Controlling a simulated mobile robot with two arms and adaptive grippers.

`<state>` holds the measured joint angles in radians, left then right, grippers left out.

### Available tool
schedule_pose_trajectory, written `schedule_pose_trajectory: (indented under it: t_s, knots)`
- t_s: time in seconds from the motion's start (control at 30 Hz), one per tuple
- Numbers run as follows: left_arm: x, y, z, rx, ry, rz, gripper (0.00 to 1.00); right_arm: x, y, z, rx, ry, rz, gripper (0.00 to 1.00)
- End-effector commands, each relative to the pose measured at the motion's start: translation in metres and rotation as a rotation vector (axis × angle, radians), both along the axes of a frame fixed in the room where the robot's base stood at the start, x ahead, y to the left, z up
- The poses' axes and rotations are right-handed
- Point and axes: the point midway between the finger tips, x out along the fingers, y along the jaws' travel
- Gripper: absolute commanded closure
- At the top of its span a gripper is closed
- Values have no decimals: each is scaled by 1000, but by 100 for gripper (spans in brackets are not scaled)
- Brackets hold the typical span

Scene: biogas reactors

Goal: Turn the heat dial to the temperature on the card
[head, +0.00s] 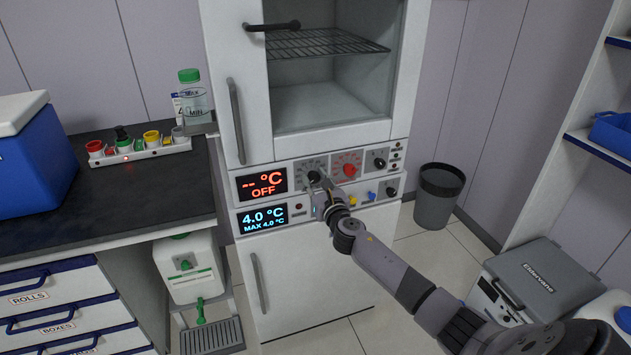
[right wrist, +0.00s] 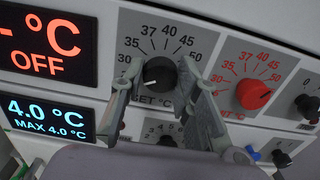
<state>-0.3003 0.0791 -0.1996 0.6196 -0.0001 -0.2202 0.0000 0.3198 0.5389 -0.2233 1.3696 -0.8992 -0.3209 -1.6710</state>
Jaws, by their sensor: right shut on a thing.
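The black heat dial (right wrist: 159,75) sits on the white panel, inside a printed scale from 30 to 50 marked SET °C. Its white mark points to the lower left, below the 30. My right gripper (right wrist: 158,80) has its fingers on either side of the dial and is shut on it. In the head view the gripper (head: 318,182) covers part of the dial. The upper display (head: 262,184) reads "-- °C OFF" in red. A white card (head: 177,106) seems to stand behind a bottle; I cannot read it. My left gripper is out of view.
A red dial (right wrist: 253,93) with its own scale is close on the right, and a black knob (head: 380,163) lies beyond it. The lower display (head: 263,218) reads 4.0 °C.

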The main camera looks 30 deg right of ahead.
Motion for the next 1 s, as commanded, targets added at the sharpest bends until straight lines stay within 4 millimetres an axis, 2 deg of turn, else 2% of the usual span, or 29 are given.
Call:
schedule_pose_trajectory:
  t_s: [0.27, 0.67, 1.0]
  knots:
    - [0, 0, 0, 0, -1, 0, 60, 0, 0, 0, 0, 0, -1, 99]
    - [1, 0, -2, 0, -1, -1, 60, 0, 0, -1, 81, -19, 0, 99]
    - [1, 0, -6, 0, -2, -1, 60, 0, 0, -1, 348, -83, 0, 99]
